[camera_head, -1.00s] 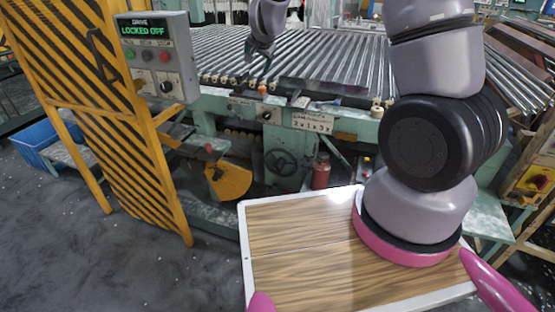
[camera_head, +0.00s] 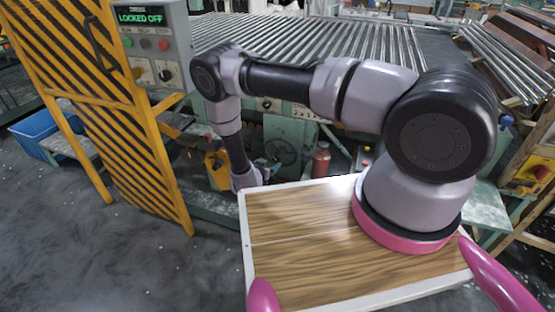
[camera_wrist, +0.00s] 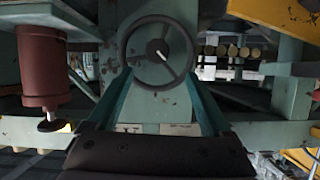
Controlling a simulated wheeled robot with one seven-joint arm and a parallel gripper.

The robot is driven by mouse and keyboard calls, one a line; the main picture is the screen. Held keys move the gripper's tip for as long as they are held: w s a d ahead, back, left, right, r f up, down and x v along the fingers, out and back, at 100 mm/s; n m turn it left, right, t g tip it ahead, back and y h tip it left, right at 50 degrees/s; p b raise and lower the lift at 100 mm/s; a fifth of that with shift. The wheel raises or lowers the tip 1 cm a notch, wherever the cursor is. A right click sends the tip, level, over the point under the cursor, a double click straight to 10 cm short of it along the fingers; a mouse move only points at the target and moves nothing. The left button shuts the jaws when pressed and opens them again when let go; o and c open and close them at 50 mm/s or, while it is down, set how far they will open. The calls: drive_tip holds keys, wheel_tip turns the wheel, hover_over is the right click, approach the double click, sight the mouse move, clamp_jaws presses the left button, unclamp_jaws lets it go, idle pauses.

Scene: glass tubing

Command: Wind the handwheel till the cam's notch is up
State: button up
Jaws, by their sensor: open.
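The dark handwheel (camera_wrist: 160,52) faces my wrist camera, mounted on a green panel, with a pale pointer-like mark near its hub. In the head view the handwheel (camera_head: 282,152) shows just below my forearm. My gripper (camera_wrist: 159,78) is open and empty; its fingers reach toward the handwheel, one to each side, and I see no contact.
A control box (camera_head: 150,45) reads "LOCKED OFF". A yellow-black striped guard (camera_head: 110,120) stands at left. A red cylinder (camera_head: 321,160) hangs beside the handwheel, and also shows in the wrist view (camera_wrist: 44,68). The roller bed (camera_head: 330,40) lies behind.

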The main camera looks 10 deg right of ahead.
sight(276, 159)
drive_tip(key=x, duration=1)
drive_tip(key=shift+d+f, duration=0.4)
clamp_jaws()
